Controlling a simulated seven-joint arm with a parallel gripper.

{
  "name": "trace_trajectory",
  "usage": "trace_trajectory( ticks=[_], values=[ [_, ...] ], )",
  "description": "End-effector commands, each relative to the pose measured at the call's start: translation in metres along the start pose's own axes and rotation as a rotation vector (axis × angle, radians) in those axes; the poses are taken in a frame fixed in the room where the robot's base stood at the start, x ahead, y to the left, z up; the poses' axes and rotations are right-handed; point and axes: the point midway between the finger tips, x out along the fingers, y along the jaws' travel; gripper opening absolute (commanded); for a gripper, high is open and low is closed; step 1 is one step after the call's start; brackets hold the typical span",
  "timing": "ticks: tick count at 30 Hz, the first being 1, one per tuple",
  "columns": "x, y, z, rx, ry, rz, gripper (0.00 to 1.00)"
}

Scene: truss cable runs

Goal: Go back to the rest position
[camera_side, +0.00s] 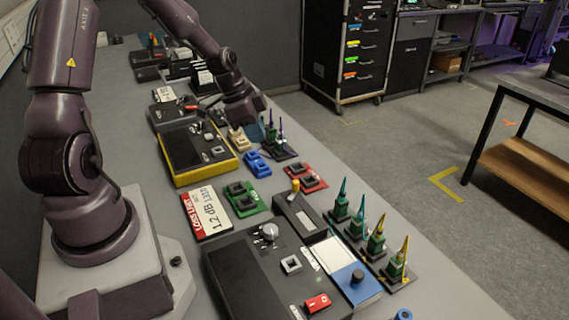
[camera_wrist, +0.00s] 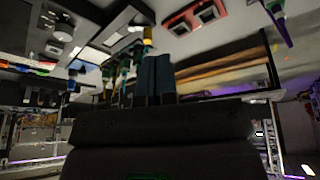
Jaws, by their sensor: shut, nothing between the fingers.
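The gripper is shut and empty. I cannot tell whether the fingertips touch anything below. My arm reaches over the bench from the near left.
Near my gripper are a beige connector (camera_side: 238,138), a blue connector (camera_side: 258,163) and a yellow-edged black box (camera_side: 197,152). Several upright cone-tipped connectors (camera_side: 375,240) stand along the bench's right edge. A red connector block (camera_side: 306,177) and a green one (camera_side: 243,198) lie mid-bench.

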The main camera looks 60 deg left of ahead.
Motion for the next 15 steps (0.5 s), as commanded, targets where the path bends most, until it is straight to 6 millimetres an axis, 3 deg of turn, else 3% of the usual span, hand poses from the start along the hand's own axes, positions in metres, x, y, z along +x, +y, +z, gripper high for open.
trace_trajectory(
  ticks=[5, 9, 15],
  values=[
    [-0.003, 0.018, 0.020, -0.253, -0.075, 0.059, 0.00],
    [-0.025, 0.038, 0.028, -0.428, -0.180, 0.029, 0.00],
    [-0.067, 0.072, 0.022, -0.593, -0.275, -0.093, 0.00]
  ],
)
